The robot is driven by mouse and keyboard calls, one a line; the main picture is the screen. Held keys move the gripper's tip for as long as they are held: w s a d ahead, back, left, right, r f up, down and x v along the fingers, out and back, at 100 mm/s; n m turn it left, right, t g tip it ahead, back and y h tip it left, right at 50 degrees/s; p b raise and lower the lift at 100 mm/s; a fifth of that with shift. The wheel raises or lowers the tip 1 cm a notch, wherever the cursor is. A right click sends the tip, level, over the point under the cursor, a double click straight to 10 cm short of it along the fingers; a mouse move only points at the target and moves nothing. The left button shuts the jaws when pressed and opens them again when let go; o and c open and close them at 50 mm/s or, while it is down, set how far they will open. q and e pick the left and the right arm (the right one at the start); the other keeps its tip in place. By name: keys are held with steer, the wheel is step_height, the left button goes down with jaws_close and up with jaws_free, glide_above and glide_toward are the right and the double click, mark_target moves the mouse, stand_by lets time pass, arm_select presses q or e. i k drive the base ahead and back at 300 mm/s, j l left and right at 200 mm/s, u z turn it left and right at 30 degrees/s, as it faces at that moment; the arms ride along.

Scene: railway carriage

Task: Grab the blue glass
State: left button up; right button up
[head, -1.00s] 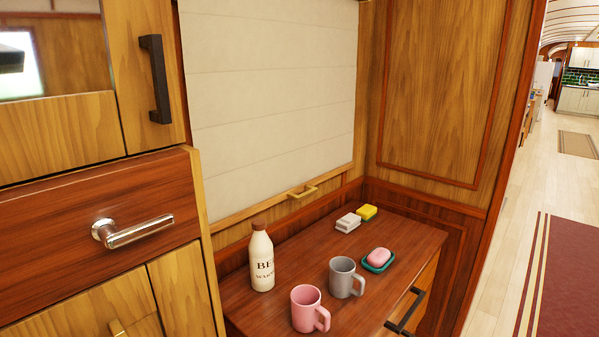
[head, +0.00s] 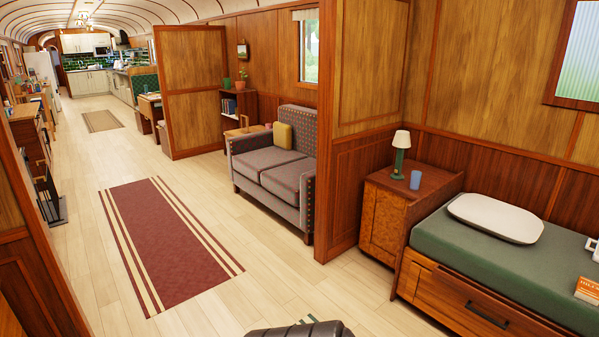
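A small blue glass (head: 415,180) stands upright on the wooden bedside cabinet (head: 381,222), at the right of the head view. It is just right of a lamp with a green base and white shade (head: 400,152). The glass is across the floor from me, and nothing covers it. Neither of my grippers can be made out in this view. A dark rounded part at the bottom edge may be mine.
A bed with a green cover (head: 470,242) and white pillow (head: 495,217) stands right of the cabinet. A wooden partition (head: 345,190) separates it from a grey sofa (head: 275,165). The pale floor with a red rug (head: 170,240) is clear.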

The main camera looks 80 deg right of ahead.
mark_target(415, 181)
steer(key=z, duration=3.55)
steer(key=i+l+z, duration=0.15)
steer(key=i+l, duration=0.2)
steer(key=i, duration=0.2)
